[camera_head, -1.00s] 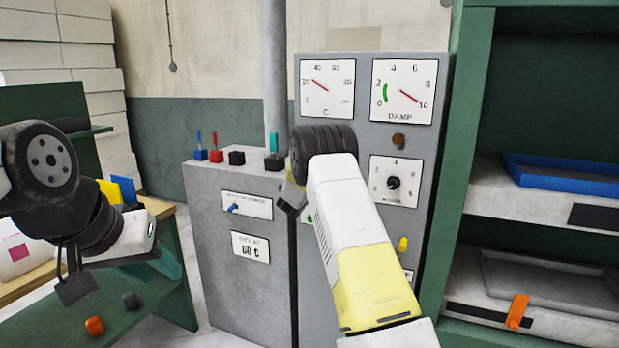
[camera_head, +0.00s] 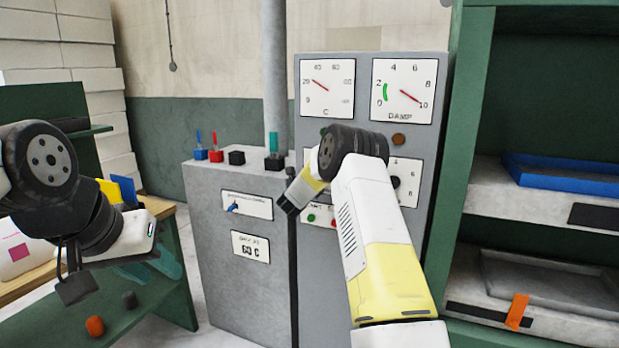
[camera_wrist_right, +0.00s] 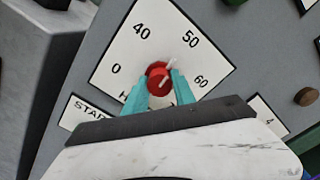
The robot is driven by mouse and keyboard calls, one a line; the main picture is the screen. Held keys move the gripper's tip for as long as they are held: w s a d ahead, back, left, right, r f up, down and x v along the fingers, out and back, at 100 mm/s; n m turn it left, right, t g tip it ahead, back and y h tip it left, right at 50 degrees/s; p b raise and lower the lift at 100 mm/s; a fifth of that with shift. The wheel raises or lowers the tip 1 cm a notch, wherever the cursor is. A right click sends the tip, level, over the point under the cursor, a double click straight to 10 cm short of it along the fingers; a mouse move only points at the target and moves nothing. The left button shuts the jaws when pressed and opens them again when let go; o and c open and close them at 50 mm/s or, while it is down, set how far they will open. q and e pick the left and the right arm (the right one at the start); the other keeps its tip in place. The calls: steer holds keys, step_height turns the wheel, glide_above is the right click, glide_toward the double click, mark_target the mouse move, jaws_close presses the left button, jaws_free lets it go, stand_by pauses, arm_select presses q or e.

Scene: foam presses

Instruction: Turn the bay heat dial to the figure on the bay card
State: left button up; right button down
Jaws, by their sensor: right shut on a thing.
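The bay heat dial is a red knob (camera_wrist_right: 158,76) with a white pointer on a white scale plate (camera_wrist_right: 118,68), in the right wrist view. In the head view my right arm hides the dial.
The grey panel carries a C gauge (camera_head: 327,88) and a DAMP gauge (camera_head: 404,91). A brown knob (camera_wrist_right: 305,96) and a green button lie near the dial. Small switches stand on the grey cabinet (camera_head: 215,285). A green shelf with a blue tray (camera_head: 570,172) stands at the right.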

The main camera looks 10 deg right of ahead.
steer(key=m, duration=0.6)
steer(key=shift+f, duration=0.1)
steer(key=m, duration=0.6)
steer(key=shift+a, duration=0.1)
steer(key=shift+m, duration=0.3)
steer(key=c, duration=1)
jaws_free()
steer(key=shift+c, duration=0.2)
steer(key=v, duration=0.7)
steer(key=shift+s+a, duration=0.25)
steer(key=shift+s, duration=0.05)
